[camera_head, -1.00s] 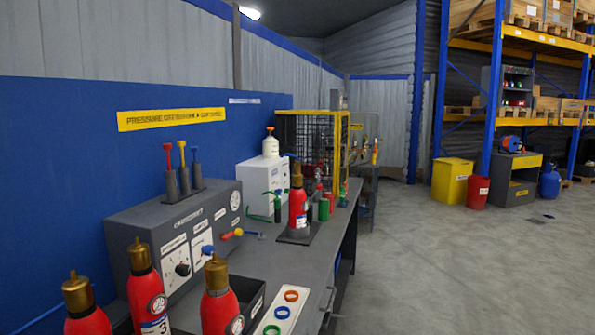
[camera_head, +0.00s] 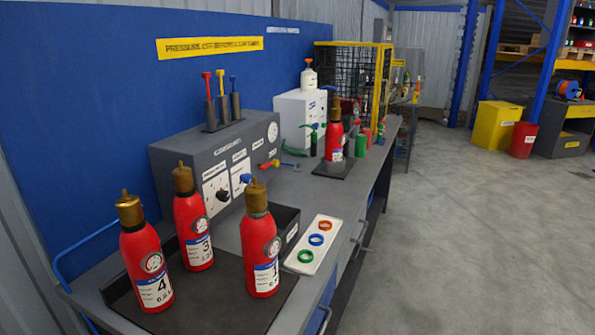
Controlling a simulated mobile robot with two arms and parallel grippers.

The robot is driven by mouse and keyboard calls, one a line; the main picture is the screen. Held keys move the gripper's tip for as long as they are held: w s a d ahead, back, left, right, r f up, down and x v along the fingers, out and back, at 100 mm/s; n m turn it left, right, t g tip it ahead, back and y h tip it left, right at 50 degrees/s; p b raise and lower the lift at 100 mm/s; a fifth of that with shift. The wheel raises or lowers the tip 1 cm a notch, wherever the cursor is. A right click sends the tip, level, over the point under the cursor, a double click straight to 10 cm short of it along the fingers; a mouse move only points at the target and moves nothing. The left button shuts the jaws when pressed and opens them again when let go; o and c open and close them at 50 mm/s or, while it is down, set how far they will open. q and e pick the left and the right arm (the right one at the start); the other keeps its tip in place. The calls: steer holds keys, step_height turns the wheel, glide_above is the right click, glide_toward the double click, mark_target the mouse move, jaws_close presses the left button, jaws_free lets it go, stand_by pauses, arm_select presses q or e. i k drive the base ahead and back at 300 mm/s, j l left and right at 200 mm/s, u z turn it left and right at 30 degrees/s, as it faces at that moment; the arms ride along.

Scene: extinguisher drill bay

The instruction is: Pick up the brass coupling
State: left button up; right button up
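I cannot make out a separate brass coupling in the head view. Brass-coloured tops sit on the red cylinders: cylinder 4 (camera_head: 146,268), cylinder 3 (camera_head: 193,232) and cylinder 1 (camera_head: 260,252). These stand upright in a dark tray (camera_head: 220,300) on the near bench. Another red cylinder (camera_head: 334,142) with a brass-coloured top stands on a dark stand farther along the bench. Small items near it are too small to tell. Neither of my grippers is in view.
A white strip with orange, blue and green rings (camera_head: 314,245) lies right of the tray. A grey gauge console (camera_head: 190,165) and a white box (camera_head: 299,118) stand against the blue wall. A yellow-framed cage (camera_head: 384,75) is behind. The concrete floor (camera_head: 475,240) at right is open.

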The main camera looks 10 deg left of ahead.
mark_target(336, 99)
steer(key=u, duration=0.75)
steer(key=i+l+u, duration=0.2)
steer(key=l+u, duration=0.25)
steer(key=i+l+u, duration=0.15)
steer(key=l+u, duration=0.25)
steer(key=l, duration=0.2)
steer(key=l+u, duration=0.45)
steer(key=l, duration=0.15)
